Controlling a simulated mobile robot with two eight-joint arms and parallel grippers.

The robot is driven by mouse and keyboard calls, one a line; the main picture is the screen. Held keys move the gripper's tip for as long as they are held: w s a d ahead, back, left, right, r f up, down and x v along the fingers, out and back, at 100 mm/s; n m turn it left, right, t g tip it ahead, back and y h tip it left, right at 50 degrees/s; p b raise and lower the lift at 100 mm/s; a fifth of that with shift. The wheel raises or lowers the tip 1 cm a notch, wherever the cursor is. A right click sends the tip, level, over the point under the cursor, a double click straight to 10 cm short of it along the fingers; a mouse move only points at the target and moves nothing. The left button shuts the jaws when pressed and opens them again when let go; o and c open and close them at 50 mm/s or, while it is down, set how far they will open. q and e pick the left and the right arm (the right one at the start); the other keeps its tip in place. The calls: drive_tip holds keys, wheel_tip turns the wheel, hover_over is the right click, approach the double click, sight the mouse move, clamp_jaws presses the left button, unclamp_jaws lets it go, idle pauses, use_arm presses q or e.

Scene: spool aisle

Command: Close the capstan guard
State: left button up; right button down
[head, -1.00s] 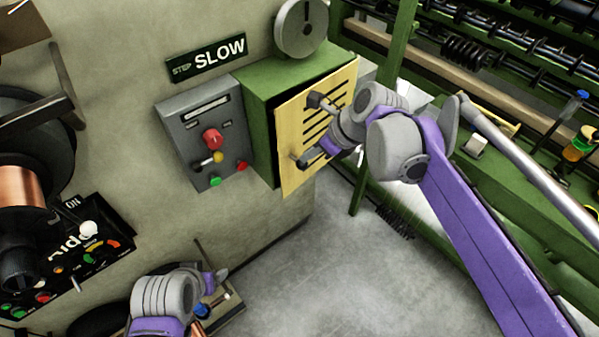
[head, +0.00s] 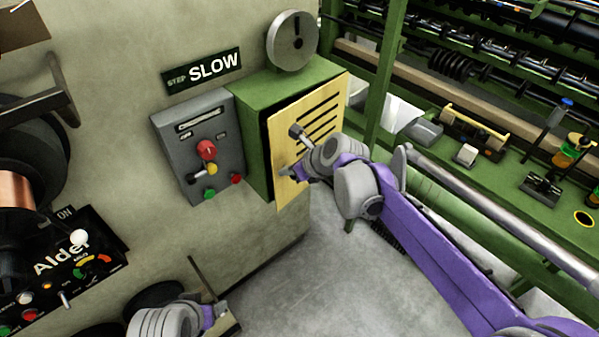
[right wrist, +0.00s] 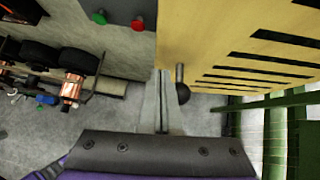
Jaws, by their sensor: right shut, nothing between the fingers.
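The capstan guard (head: 292,117) is a yellow slotted panel on the front of a green box (head: 251,125). It stands slightly ajar, with a dark gap along its left edge. A dark knob on a short stem (head: 297,132) sticks out of it; the knob also shows in the right wrist view (right wrist: 183,92). My right gripper (head: 287,171) is shut and empty at the guard's lower left part, beside the knob and not around it. I cannot tell whether its fingertips touch the panel. My left gripper (head: 216,311) is low in the head view, its fingers too small to read.
A grey control box (head: 199,145) with a red knob and coloured buttons is left of the green box. A SLOW sign (head: 203,71) and round grey disc (head: 292,41) are above. A green machine frame (head: 388,75) stands right. Grey floor (head: 300,290) is open below.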

sight(275, 165)
drive_tip(key=shift+w+a, duration=0.45)
drive_tip(key=shift+w, duration=0.05)
drive_tip(key=shift+w+a, duration=0.75)
drive_tip(key=shift+a, duration=0.1)
